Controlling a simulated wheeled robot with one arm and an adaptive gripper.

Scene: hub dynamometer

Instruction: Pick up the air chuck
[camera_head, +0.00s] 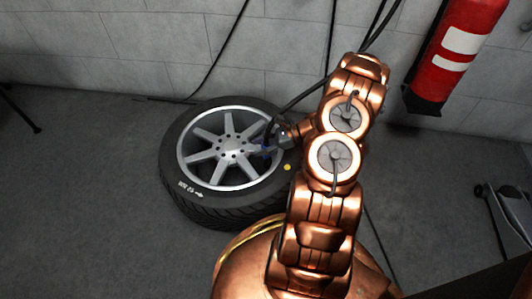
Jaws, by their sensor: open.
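My copper arm reaches over the right side of a car wheel lying flat on the floor. My gripper (266,147) is small in the view, beside the wheel's hub and over the spokes. It is open. A black hose (290,101) comes down from the upper right and ends at the gripper's fingers. A small dark and bluish shape there may be the air chuck, but gripper and chuck are hard to tell apart. I cannot tell whether the fingers touch it.
The wheel has a black tyre (200,204) and a silver rim (203,136). A red fire extinguisher (440,75) hangs on the grey block wall at the right. A grey piece of equipment (510,215) stands on the floor at the far right.

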